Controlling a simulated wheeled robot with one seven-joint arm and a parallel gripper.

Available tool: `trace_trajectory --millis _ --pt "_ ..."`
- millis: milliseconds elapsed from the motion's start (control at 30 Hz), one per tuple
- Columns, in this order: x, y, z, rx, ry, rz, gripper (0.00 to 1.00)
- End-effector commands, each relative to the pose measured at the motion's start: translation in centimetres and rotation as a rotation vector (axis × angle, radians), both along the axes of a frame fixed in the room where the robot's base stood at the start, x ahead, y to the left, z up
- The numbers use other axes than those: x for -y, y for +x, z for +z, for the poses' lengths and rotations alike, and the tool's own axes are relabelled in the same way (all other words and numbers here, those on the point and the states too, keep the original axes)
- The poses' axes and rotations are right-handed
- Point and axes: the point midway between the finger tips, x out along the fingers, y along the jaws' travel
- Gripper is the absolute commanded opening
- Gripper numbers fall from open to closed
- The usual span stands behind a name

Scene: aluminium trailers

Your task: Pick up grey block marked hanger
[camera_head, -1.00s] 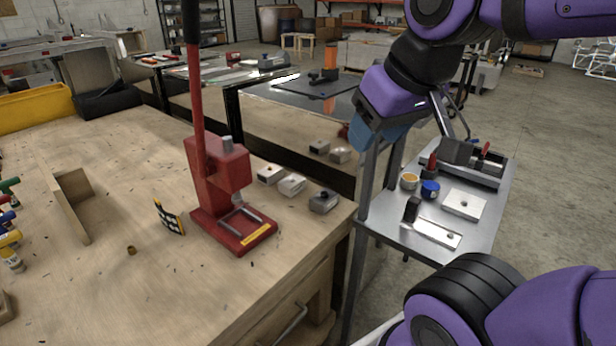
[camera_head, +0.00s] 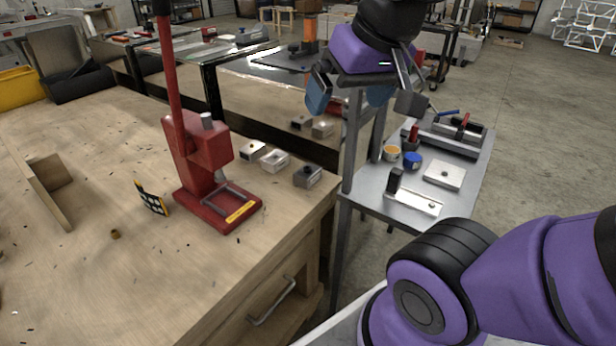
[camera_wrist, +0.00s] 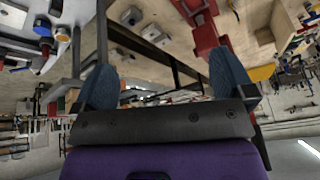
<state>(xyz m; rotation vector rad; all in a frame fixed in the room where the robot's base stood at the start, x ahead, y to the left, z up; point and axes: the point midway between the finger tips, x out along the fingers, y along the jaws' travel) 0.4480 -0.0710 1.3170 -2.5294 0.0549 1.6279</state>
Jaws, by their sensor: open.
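Three small blocks lie near the right edge of the wooden workbench, behind the red press: a light one (camera_head: 252,151), a pale one (camera_head: 275,160) and a darker grey one (camera_head: 307,176). Two more small grey blocks (camera_head: 301,122) (camera_head: 322,129) lie beyond the dark gap. No marking is legible, so I cannot tell which says hanger. My gripper (camera_head: 349,98) is open and empty, up in the air beyond and right of the bench blocks. Its spread blue fingers also show in the wrist view (camera_wrist: 163,78), with small blocks (camera_wrist: 155,36) beyond them.
The red press (camera_head: 205,165) with its tall lever stands left of the blocks. A metal cart (camera_head: 372,191) at right holds a blue cup (camera_head: 412,162), an orange cup (camera_head: 391,153) and metal parts. A grey post (camera_head: 352,150) rises below my gripper.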

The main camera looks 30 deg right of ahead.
Motion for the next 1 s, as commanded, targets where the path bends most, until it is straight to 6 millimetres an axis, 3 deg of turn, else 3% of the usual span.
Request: trace_trajectory --millis 267,467,767,1000 --pt "1.1 6.9 -1.5 -0.152 0.265 -0.383 1.00" --pt "2.4 12.0 -3.7 -0.261 0.408 -0.699 1.00" --pt "4.8 19.1 -8.8 -0.392 0.539 -1.207 1.00" --pt "7.3 24.1 -14.2 -0.439 0.581 -1.632 1.00"
